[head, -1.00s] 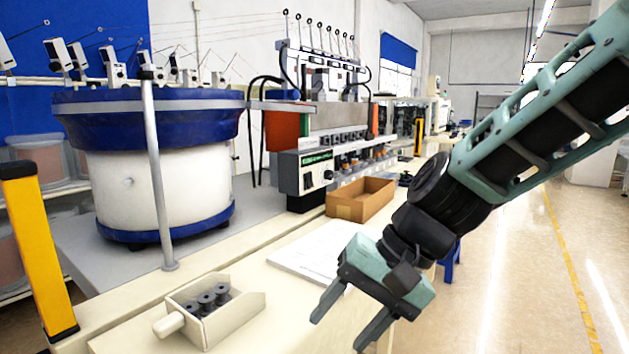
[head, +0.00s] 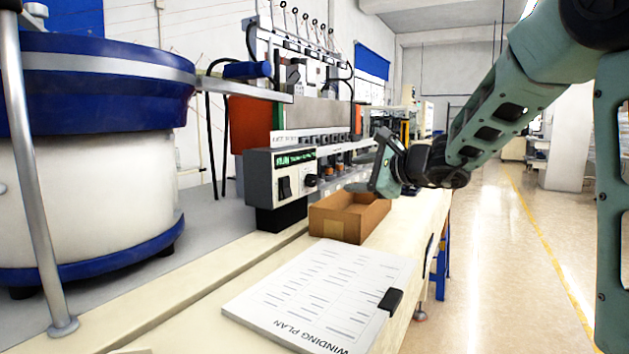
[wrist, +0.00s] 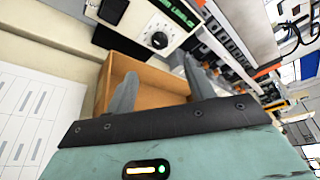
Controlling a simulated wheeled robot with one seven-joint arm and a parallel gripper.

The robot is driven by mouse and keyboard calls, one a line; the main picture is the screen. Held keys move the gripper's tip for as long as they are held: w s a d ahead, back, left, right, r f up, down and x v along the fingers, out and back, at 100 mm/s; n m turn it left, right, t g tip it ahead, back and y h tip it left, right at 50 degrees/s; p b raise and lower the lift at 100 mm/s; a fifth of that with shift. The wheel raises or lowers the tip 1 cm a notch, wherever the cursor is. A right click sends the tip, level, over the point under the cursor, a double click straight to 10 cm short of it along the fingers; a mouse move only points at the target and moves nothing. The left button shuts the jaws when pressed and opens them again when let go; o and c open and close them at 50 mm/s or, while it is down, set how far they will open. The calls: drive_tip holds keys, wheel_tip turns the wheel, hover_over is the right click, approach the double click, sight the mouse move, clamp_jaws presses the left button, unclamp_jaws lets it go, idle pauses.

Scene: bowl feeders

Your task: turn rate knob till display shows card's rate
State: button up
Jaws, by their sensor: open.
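The control box (head: 283,178) stands at the near end of the winding machine. Its green-lit display (head: 296,158) is too small to read. The rate knob (head: 310,180) is a black dial on the box front; it also shows in the wrist view (wrist: 159,40). The card, a sheet headed "WINDING PLAN" (head: 310,290), lies on the bench; its entries are not legible. My gripper (head: 378,174) is open and empty, in front of the box and to the right of the knob, apart from it. In the wrist view its fingers (wrist: 160,88) spread below the knob.
A brown open cardboard box (head: 348,215) stands on the bench below my gripper, just in front of the control box. A black rocker switch (head: 284,187) is left of the knob. The blue and white bowl feeder (head: 90,150) fills the left.

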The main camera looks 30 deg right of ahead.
sight(314, 179)
drive_tip(key=p+x, duration=0.1)
drive_tip(key=x, duration=1.3)
drive_tip(key=shift+p, duration=0.4)
drive_tip(key=c, duration=1)
